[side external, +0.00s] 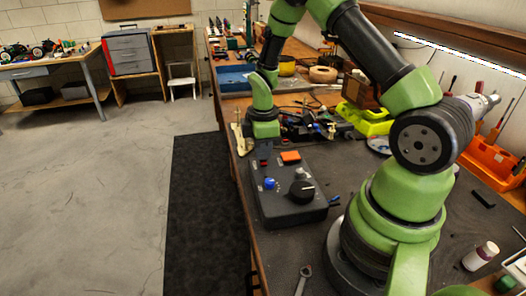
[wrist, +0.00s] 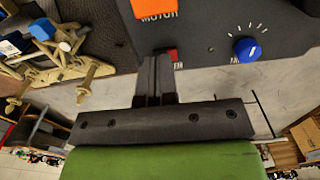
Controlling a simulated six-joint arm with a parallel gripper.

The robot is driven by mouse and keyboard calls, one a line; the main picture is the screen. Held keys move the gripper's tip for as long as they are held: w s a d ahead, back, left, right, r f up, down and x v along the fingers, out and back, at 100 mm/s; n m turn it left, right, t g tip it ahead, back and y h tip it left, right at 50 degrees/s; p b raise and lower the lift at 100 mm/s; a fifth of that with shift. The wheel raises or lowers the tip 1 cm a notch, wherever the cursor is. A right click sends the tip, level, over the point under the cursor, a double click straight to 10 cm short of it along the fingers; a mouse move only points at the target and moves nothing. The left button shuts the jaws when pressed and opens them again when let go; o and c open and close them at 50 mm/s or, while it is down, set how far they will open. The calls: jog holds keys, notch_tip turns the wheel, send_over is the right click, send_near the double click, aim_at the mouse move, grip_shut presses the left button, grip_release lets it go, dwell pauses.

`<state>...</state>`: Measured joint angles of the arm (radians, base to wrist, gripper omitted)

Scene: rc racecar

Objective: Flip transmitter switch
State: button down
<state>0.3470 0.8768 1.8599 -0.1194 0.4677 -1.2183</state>
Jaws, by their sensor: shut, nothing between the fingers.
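The transmitter is a dark grey control box (side external: 285,205) at the table's left edge in the side view; part of its panel (wrist: 210,20) shows in the wrist view. It carries an orange rocker or button (side external: 290,157), a blue knob (side external: 269,184) and a large black knob (side external: 302,191). In the wrist view the orange part (wrist: 154,8) is above the label "MOTOR", and the blue knob (wrist: 247,49) is at right. A small red part (wrist: 174,54) is partly hidden by my fingers. My gripper (wrist: 155,58) is shut and empty, its tips close to this red part; contact cannot be told.
A yellow-green case (side external: 366,120) and an orange toolbox (side external: 490,160) stand farther right. A wrench (side external: 302,280) lies in front. The floor is beyond the table's left edge.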

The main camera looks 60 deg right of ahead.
jog(key=shift+f, duration=0.4)
